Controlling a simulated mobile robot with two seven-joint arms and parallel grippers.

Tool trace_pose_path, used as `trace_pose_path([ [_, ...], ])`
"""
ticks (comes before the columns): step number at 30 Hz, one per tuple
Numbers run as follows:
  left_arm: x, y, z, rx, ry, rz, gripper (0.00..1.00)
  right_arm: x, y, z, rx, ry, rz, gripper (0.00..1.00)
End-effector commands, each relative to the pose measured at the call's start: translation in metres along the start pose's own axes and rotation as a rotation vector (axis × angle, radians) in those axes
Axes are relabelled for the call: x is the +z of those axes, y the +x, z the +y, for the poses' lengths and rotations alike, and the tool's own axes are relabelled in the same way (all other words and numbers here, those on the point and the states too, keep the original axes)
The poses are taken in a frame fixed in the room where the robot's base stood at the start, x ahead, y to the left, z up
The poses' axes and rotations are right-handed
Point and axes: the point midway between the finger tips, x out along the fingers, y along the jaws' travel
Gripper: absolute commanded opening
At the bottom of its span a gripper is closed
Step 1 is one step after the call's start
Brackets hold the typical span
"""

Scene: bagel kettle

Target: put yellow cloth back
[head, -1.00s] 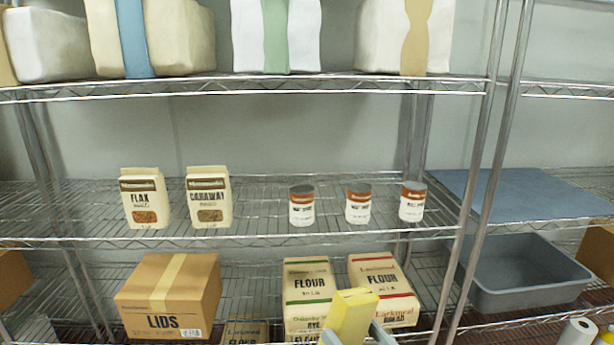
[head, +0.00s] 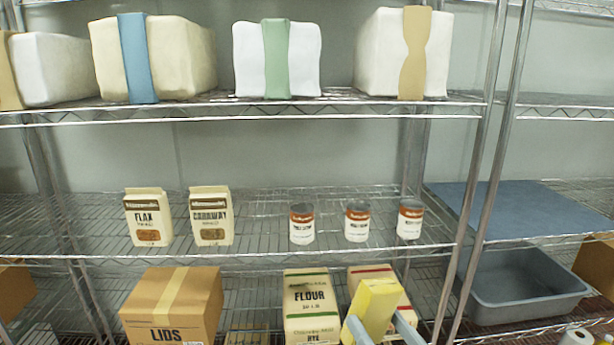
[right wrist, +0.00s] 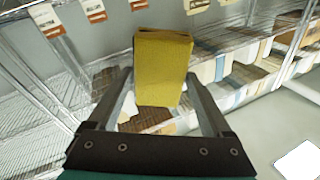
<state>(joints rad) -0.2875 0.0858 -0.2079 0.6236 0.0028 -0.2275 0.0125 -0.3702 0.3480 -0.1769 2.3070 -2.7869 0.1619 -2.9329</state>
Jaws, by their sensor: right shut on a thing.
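The yellow cloth (head: 370,306) is a folded, block-like bundle at the bottom of the head view, in front of the flour bags. My right gripper (head: 376,321) is shut on it, with a grey finger on each side. In the right wrist view the cloth (right wrist: 162,66) stands up between the fingers of the gripper (right wrist: 160,88), and its lower end reaches down between them. My left gripper is not in view.
The middle wire shelf (head: 265,222) holds a flax bag (head: 148,216), a caraway bag (head: 210,215) and three cans (head: 357,222), with gaps between them. Wrapped bundles (head: 275,58) line the top shelf. Below are a lids box (head: 170,305), flour bags (head: 311,305) and a grey tub (head: 525,290).

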Motion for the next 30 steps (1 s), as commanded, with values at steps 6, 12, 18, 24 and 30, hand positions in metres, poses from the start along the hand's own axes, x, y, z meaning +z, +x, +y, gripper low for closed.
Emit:
trace_pose_path([
  [6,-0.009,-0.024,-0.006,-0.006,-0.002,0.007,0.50,-0.028,0.004,0.009,0.043,-0.007,0.016,0.32],
  [12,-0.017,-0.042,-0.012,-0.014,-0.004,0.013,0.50,-0.050,0.007,0.017,0.080,-0.012,0.029,0.32],
  [18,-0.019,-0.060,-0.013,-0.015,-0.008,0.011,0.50,-0.071,0.009,0.026,0.119,-0.017,0.041,0.32],
  [24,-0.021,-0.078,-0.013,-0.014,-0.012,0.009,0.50,-0.092,0.010,0.035,0.158,-0.021,0.053,0.32],
  [30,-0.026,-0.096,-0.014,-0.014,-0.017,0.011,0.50,-0.113,0.011,0.043,0.197,-0.025,0.064,0.32],
])
